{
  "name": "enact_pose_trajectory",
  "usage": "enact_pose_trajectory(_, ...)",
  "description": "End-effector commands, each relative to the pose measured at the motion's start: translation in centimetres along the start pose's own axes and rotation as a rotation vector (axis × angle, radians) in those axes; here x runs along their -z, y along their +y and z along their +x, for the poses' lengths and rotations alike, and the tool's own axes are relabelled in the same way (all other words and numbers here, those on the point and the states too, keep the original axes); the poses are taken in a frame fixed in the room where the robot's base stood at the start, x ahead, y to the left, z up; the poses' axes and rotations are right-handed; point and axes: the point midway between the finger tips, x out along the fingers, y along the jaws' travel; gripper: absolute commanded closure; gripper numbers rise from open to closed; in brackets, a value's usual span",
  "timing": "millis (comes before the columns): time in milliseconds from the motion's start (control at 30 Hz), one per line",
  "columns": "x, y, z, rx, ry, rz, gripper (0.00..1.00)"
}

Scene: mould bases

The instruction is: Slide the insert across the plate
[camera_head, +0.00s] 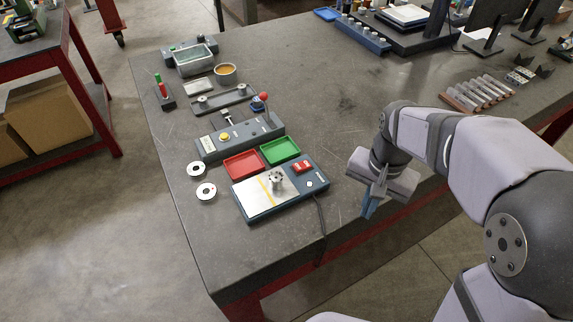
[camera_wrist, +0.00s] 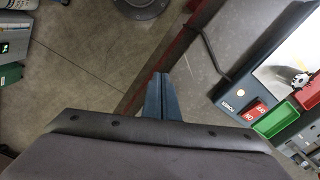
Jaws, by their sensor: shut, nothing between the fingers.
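A small silver toothed insert (camera_head: 276,180) stands on the bright metal plate (camera_head: 252,201) of a dark blue-grey unit, close to a yellow line across the plate. In the wrist view the insert (camera_wrist: 299,79) shows at the right edge, on the plate (camera_wrist: 277,72). My gripper (camera_head: 368,212) is to the right of the unit, near the table's front edge, apart from insert and plate. Its blue fingers are together and empty, pointing down; they also show together in the wrist view (camera_wrist: 162,78).
The unit carries a red switch (camera_head: 302,167) and a black cable running off the table's front edge. A red tray (camera_head: 243,164) and a green tray (camera_head: 280,151) lie behind it. Two metal rings (camera_head: 206,192) lie to its left.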

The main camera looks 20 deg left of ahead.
Motion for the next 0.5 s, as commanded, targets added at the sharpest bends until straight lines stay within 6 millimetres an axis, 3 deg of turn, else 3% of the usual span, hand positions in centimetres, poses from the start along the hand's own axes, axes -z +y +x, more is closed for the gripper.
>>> enact_pose_trajectory(33,0.7,-2.6,-1.6,0.001,0.001,0.037,1.0)
enact_pose_trajectory(100,1.2,-5.7,-3.3,0.0,0.0,0.107,1.0)
enact_pose_trajectory(300,0.8,-13.9,-7.1,-0.001,-0.001,0.292,1.0)
enact_pose_trajectory(500,-0.6,-19.0,-9.3,0.0,0.0,0.42,1.0)
